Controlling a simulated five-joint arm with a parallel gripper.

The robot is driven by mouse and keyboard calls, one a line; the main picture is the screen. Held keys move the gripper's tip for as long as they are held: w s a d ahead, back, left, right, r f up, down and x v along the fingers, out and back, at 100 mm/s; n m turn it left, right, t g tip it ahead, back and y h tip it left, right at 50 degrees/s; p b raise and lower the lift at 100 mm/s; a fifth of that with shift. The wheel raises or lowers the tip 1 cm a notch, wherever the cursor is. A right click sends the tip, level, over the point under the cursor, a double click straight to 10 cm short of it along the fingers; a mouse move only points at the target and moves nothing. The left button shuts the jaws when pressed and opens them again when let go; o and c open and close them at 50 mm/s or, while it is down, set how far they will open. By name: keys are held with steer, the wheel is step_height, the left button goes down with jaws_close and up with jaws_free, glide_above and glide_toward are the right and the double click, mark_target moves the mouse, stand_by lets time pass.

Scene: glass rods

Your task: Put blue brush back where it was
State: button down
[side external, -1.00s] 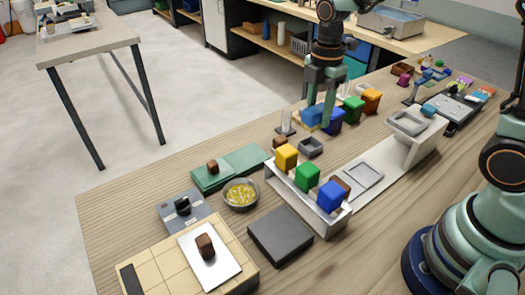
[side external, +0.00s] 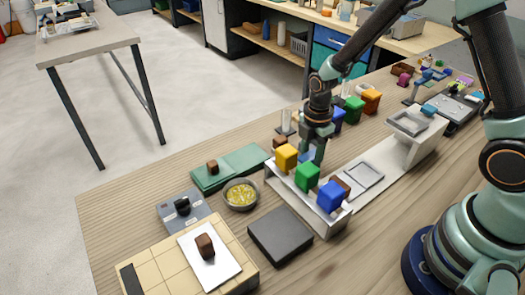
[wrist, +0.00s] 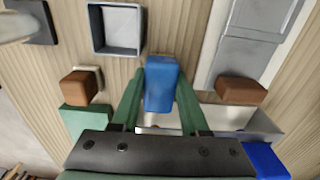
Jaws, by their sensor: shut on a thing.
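A blue block-like thing (wrist: 160,84), taken as the blue brush, sits between the two green fingers of my gripper (wrist: 157,100) in the wrist view. My gripper is shut on it; no bristles can be made out. In the side external view my gripper (side external: 312,152) is low, just behind the white rack (side external: 306,208). The held thing is mostly hidden there by the gripper and the blocks. The rack holds a yellow block (side external: 286,157), a green block (side external: 307,177) and a blue block (side external: 331,197).
A brown block (wrist: 240,90) lies at the right in the wrist view. A small grey tray (wrist: 115,28) is at upper left. A bowl of yellow bits (side external: 240,194) and a dark grey slab (side external: 281,235) stand left of and in front of the rack.

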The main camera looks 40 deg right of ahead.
steer(key=shift+c, duration=2.1)
jaws_free()
steer(key=shift+f, duration=0.1)
step_height(320, 180, up, 12)
step_height(320, 180, up, 8)
steer(key=f+m+t, duration=0.1)
steer(key=m+t, duration=0.1)
steer(key=m, duration=0.5)
glide_above(311, 155)
steer(key=s+d, duration=0.1)
steer(key=s, duration=0.3)
steer(key=s+d+r+m+t, duration=0.1)
steer(key=s+r+m+t, duration=0.2)
steer(key=m, duration=0.8)
step_height(311, 155, up, 2)
steer(key=s, duration=0.2)
steer(key=shift+s+t, duration=0.3)
